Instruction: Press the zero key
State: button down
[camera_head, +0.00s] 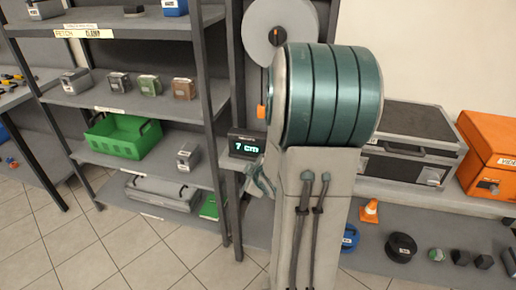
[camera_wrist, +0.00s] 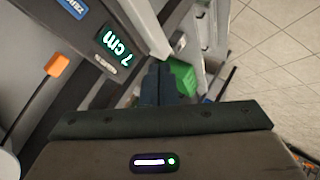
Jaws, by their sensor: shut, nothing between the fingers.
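The readout box shows "7 cm" on its display (camera_wrist: 118,45) in the wrist view, and the display also shows in the head view (camera_head: 246,148). A blue zero key (camera_wrist: 72,8) with a white label, partly cut off by the top edge, lies left of the display in the wrist view. I cannot make out the key in the head view. My gripper (camera_wrist: 158,84) is shut and empty, its dark fingers side by side, to the right of and below the display in the picture. It is apart from the key.
An orange tag (camera_wrist: 57,64) hangs on a cord near the box; the cord's round reel (camera_head: 280,33) is behind my arm. Left is a shelf rack with a green bin (camera_head: 122,137). A black case (camera_head: 408,142) and orange box (camera_head: 490,155) stand right. Tiled floor is clear.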

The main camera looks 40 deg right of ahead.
jog(key=s+d+f+n+t+y+b, duration=0.1)
jog(key=s+d+f+n+t+b, duration=0.1)
jog(key=d+t, duration=0.3)
jog(key=shift+s+d+f+t, duration=0.3)
jog(key=shift+f+t, duration=0.45)
jog(key=shift+t, duration=0.15)
jog(key=shift+w+d, duration=0.1)
jog(key=w+d, duration=0.5)
jog(key=d, duration=0.1)
jog(key=shift+w+d+p, duration=0.25)
jog(key=shift+w+p, duration=0.05)
jog(key=shift+p, duration=0.05)
dwell(1.5)
jog(key=shift+w+d+b, duration=0.3)
jog(key=shift+d+b, duration=0.05)
